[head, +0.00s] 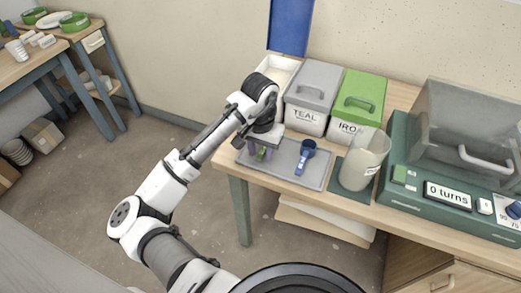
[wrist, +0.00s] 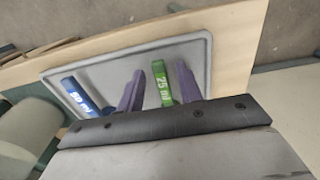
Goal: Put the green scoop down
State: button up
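The green scoop shows in the wrist view as a green handle (wrist: 162,84) marked "25 ml"; its bowl is hidden behind my gripper's dark edge. In the head view a bit of the green scoop (head: 261,153) shows under my gripper (head: 263,149), over the left part of the grey tray (head: 312,181). My gripper's two purple fingers (wrist: 160,76) stand apart, one on each side of the green handle. A gap shows left of the handle; the right finger is close to it. I cannot tell whether the scoop fully rests on the tray.
A blue scoop (head: 306,154) lies on the tray, right of my gripper. Behind stand an open white bin (head: 277,70), a grey TEAL bucket (head: 311,95) and a green bucket (head: 357,99). A translucent pitcher (head: 362,162) and a green machine (head: 425,195) stand right.

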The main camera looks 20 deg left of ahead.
notch_tip(320, 180, up, 12)
jog(key=shift+b, duration=0.45)
jog(key=shift+r, duration=0.1)
